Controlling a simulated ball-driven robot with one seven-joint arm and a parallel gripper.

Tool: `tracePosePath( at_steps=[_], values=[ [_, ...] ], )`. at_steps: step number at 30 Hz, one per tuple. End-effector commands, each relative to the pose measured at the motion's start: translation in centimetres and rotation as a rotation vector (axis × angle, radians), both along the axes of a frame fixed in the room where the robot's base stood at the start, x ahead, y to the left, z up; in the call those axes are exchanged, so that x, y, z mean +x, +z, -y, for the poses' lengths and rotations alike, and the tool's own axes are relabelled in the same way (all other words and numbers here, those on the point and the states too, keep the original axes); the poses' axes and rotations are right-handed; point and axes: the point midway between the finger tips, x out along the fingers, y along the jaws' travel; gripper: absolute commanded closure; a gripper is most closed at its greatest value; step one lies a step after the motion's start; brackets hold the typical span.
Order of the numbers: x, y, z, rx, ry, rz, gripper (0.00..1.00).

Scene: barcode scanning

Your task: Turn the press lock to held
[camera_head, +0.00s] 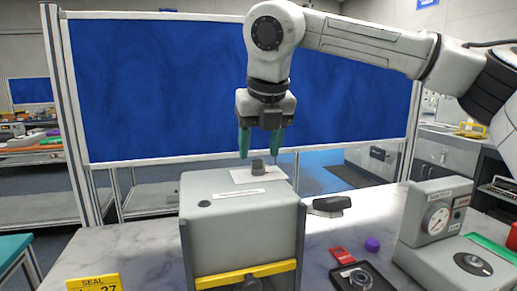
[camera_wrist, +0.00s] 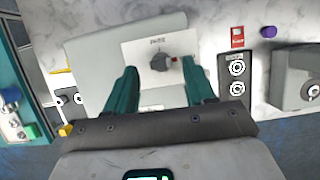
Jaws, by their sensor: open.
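The press lock looks to be the dark grey knob (camera_head: 257,165) on a white plate (camera_head: 240,176) on top of the grey press box (camera_head: 245,215). My gripper (camera_head: 261,155) is open and points down at the box top. In the wrist view its two green fingers (camera_wrist: 163,90) are apart, one on each side of the knob's column and nearer the camera. The knob is not between the tips in that view, and I see no contact.
A yellow bar (camera_head: 246,274) crosses the box front. A red card (camera_head: 342,255), a purple cap (camera_head: 372,244), a black tray (camera_head: 364,278) and a gauge unit (camera_head: 437,221) stand right on the marble table. A yellow seal sign (camera_head: 93,283) is front left.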

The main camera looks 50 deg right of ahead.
Motion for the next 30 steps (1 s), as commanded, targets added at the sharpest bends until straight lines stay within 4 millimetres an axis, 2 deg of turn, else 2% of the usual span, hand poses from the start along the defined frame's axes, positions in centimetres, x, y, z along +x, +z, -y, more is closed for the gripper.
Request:
tracePosePath(
  at_steps=[1,6,12,18,30],
  values=[
    [-0.3,1.5,-0.2,-0.002,0.0,0.002,0.46],
    [-1.3,4.6,-0.9,-0.003,0.001,0.002,0.46],
    [-2.3,7.1,-1.6,-0.002,0.0,0.001,0.46],
    [-2.6,7.9,-1.9,0.0,0.0,0.001,0.46],
    [-2.6,7.8,-1.9,0.0,0.0,0.001,0.46]
  ],
)
